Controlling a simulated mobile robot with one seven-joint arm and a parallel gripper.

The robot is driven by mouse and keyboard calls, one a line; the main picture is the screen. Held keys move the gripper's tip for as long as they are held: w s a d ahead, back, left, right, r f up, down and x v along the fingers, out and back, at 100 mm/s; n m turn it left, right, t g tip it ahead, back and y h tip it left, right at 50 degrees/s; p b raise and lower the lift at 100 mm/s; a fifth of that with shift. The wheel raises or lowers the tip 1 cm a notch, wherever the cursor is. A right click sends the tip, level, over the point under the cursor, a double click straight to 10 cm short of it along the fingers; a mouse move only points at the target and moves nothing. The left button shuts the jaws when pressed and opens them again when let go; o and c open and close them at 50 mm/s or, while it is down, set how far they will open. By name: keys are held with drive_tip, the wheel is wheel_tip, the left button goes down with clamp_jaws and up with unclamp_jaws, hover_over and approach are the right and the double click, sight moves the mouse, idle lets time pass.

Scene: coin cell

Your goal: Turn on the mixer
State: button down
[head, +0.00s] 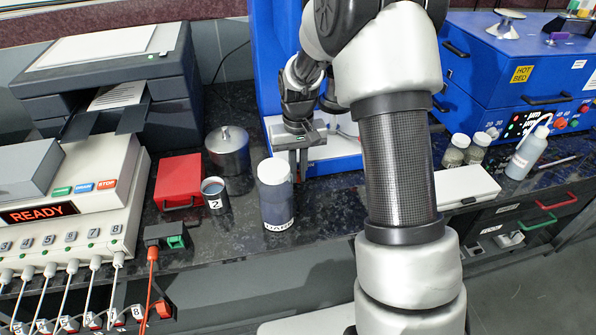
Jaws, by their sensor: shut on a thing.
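A tall blue machine (268,50), which looks like the mixer, stands at the back centre. My arm hides much of its right side. My gripper (292,162) points down at the front of this machine's base, above or against a grey block. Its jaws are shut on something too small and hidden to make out. No switch or button of the mixer shows clearly, and I cannot tell whether it is running.
A white-labelled jar (275,195), a dark cup marked 2 (214,195), a metal pot (228,150) and a red box (179,180) stand left of my gripper. A white case (466,186) and a blue hot-bed unit (520,60) are right of my arm.

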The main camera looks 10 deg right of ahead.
drive_tip(key=shift+d, duration=1.4)
drive_tip(key=c, duration=1.8)
unclamp_jaws()
drive_tip(key=shift+d, duration=0.1)
drive_tip(key=shift+c, duration=0.2)
